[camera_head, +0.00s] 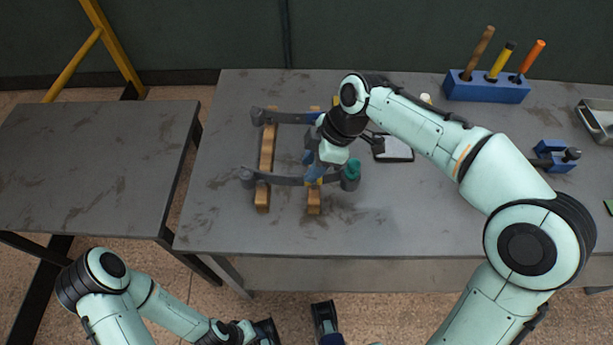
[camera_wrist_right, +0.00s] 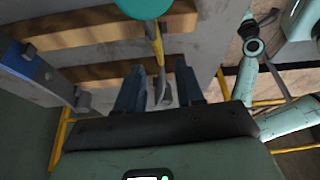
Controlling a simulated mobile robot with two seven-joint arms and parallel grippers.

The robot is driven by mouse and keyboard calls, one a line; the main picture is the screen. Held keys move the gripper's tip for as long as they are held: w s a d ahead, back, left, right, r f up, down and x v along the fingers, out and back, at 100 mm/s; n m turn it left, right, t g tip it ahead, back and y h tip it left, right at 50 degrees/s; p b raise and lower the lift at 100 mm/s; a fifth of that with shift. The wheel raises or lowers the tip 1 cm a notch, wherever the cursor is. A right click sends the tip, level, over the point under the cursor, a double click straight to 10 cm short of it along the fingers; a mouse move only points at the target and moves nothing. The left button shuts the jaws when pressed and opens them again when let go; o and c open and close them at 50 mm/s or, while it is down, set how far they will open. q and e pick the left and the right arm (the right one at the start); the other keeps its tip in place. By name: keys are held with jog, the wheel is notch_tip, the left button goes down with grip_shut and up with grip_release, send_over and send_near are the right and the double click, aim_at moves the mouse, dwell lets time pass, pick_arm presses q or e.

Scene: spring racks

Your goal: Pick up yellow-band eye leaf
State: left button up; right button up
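The yellow-band eye leaf (camera_head: 283,181) is a dark, curved strip across the front of two wooden rails, with a yellow band near its right part. In the right wrist view its yellow band (camera_wrist_right: 158,48) shows above the space between my fingers. My right gripper (camera_head: 311,172) is at this leaf, near the band. In the right wrist view the fingers (camera_wrist_right: 158,90) are apart, one on each side of the leaf, with gaps visible. A teal eye end (camera_head: 351,169) is just right of it. My left gripper (camera_head: 265,332) is low at the bottom edge, partly cut off.
A second leaf (camera_head: 285,118) with a blue band lies further back on the wooden rails (camera_head: 267,150). A white-topped tray (camera_head: 394,149) lies right of them. A blue block (camera_head: 487,88) holds tools at the back. The left table (camera_head: 90,150) is bare.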

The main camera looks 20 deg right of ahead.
aim_at(300, 178)
jog(key=x, duration=0.4)
jog(key=shift+f+b, duration=0.2)
jog(key=shift+b, duration=0.15)
grip_shut()
jog(key=shift+r, duration=0.15)
jog(key=shift+r, duration=0.1)
